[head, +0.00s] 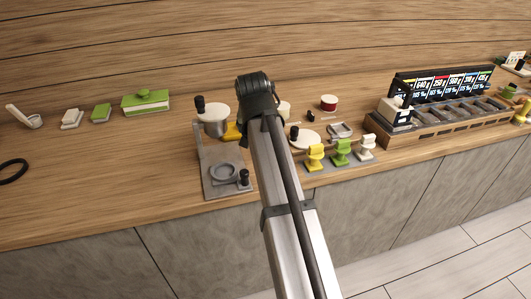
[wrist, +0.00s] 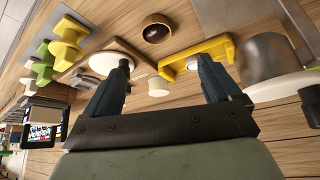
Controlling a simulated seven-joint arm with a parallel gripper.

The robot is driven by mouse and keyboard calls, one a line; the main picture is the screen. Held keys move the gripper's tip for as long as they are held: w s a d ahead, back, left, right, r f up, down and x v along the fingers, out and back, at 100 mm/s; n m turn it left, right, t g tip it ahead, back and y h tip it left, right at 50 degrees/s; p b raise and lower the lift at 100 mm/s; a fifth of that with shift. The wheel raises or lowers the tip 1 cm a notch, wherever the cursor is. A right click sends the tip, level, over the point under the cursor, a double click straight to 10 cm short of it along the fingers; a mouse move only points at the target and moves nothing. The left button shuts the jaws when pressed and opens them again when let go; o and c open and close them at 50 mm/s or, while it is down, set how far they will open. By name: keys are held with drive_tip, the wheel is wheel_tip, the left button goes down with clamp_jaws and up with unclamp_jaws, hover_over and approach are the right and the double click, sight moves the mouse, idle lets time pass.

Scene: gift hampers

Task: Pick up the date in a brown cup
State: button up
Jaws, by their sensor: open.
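A round brown cup (wrist: 156,28) shows in the wrist view, near the top middle. Its inside is dark brown with a lighter patch, and I cannot make out a separate date in it. My gripper (wrist: 165,64) is open and empty, with its two dark fingers apart. The cup appears beyond the fingertips, in the gap between them in the picture, and nothing touches it. In the head view my gripper's tips are hidden behind my arm, and I cannot make out the brown cup there.
A yellow bracket (wrist: 196,52) and a grey pot (wrist: 262,58) stand right of the cup in the wrist view; a white disc (wrist: 104,63) lies left. In the head view, yellow, green (head: 341,151) and white stands line the counter's front, with a black-and-wood rack (head: 440,120) to the right.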

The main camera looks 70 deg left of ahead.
drive_tip(key=x, duration=0.8)
drive_tip(key=shift+f, duration=0.15)
drive_tip(key=shift+w+x, duration=0.15)
drive_tip(key=shift+x, duration=1.2)
drive_tip(key=shift+w+x, duration=0.1)
drive_tip(key=shift+x, duration=1.2)
drive_tip(key=shift+d, duration=0.1)
drive_tip(key=shift+c, duration=0.2)
drive_tip(key=c, duration=1)
